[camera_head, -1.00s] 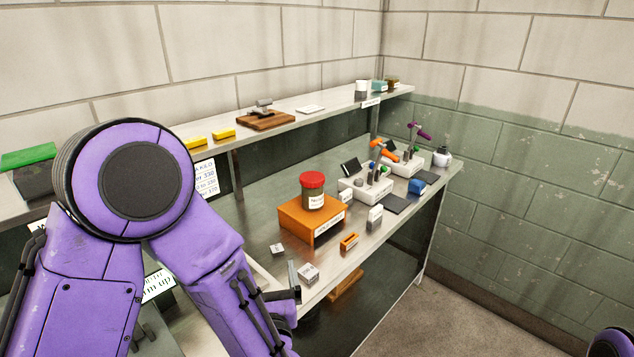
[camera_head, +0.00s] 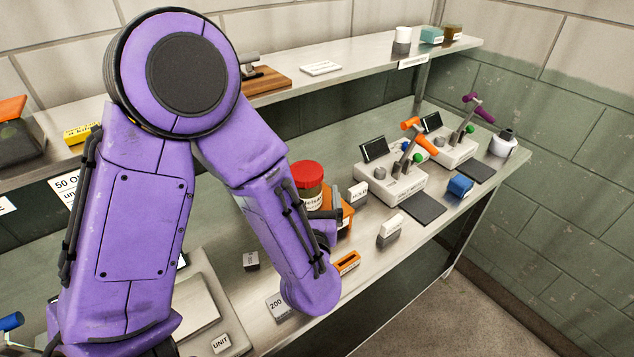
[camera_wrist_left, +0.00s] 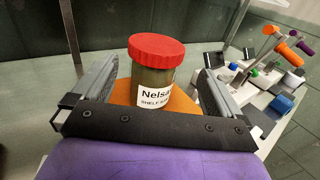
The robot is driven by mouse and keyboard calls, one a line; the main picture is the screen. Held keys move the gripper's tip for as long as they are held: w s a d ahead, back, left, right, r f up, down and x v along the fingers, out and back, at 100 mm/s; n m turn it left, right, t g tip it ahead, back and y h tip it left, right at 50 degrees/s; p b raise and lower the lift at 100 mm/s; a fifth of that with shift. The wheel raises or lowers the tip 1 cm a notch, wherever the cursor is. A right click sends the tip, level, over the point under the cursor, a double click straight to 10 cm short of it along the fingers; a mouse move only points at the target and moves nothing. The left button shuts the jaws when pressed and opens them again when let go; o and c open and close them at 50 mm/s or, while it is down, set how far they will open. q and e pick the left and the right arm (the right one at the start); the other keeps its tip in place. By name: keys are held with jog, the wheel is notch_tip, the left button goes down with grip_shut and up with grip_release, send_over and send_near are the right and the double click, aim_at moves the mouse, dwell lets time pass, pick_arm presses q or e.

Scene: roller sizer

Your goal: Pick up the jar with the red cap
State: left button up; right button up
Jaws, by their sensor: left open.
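The jar with the red cap (camera_head: 307,183) stands on an orange block (camera_head: 346,214) on the steel bench, partly hidden by my left arm in the head view. In the left wrist view the jar (camera_wrist_left: 153,78) is upright, with a dark body and a white label reading "Nelsa". My left gripper (camera_wrist_left: 151,82) is open. Its two fingers point forward, one to each side of the jar, with space between them and the jar. In the head view the left gripper (camera_head: 328,217) is mostly hidden behind my forearm. My right gripper is not in view.
Two white devices with an orange lever (camera_head: 417,125) and a purple lever (camera_head: 479,108) stand to the right. Small weights, an orange holder (camera_head: 346,263) and a blue block (camera_head: 460,186) lie along the front edge. An upper shelf (camera_head: 350,72) runs behind.

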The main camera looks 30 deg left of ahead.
aim_at(306, 161)
pick_arm(q)
jog(key=shift+w+a+r+p, duration=0.3)
jog(key=shift+w+a+p, duration=0.35)
jog(key=shift+a, duration=0.3)
jog(key=p+x, duration=0.1)
jog(key=x, duration=0.1)
jog(key=p+x, duration=0.2)
jog(key=x, duration=0.1)
jog(key=shift+w+r, duration=0.3)
jog(key=shift+w, duration=0.1)
jog(key=shift+w+a+f, duration=0.1)
jog(key=shift+w+a, duration=0.1)
jog(key=shift+a, duration=0.15)
jog(key=c, duration=1.1)
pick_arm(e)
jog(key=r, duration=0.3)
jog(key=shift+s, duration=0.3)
